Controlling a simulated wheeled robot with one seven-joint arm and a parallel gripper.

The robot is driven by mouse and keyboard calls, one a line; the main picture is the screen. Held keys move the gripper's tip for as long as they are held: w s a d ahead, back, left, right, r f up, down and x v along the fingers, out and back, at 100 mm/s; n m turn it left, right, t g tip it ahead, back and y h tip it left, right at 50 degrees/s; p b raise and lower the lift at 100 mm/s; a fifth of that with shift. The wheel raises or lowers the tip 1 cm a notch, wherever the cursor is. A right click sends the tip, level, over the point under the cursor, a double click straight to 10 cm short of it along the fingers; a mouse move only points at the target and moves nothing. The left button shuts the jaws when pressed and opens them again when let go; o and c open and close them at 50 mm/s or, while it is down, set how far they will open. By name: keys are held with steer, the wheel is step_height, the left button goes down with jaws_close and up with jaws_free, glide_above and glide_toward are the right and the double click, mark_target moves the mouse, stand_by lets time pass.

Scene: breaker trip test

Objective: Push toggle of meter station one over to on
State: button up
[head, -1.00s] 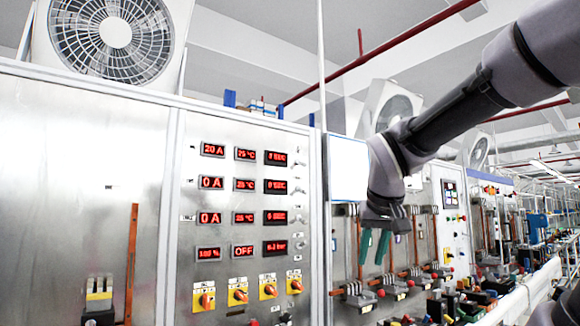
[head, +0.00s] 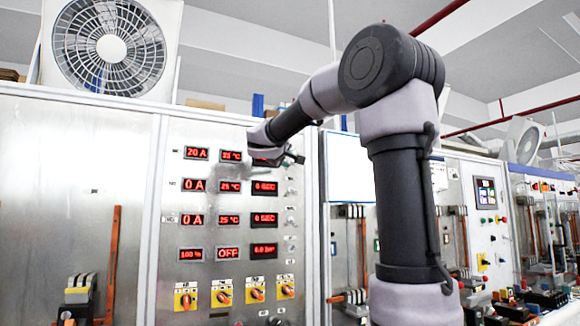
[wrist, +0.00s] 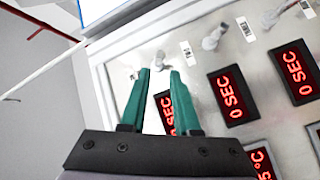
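The meter panel (head: 205,265) has rows of red displays, with a column of small grey toggles at its right side. The top row, reading 20 A (head: 196,153), I take as station one. In the head view my gripper (head: 296,158) is at that row's right end and hides its toggle. In the wrist view my gripper (wrist: 160,74) has two green fingers apart with nothing held. The station one toggle (wrist: 160,60) shows just beyond the fingertips, small and pale; its on or off position is unclear. The second toggle (wrist: 215,37) and third toggle (wrist: 270,18) stand beside it.
Orange rotary switches on yellow plates (head: 222,294) line the panel's bottom. A white board (head: 347,166) stands right of the panel. A large fan (head: 108,45) sits on top at left. The second row's display (wrist: 230,95) is close to the fingers.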

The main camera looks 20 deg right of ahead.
mark_target(294, 164)
steer(key=x, duration=0.9)
steer(key=shift+s, duration=0.1)
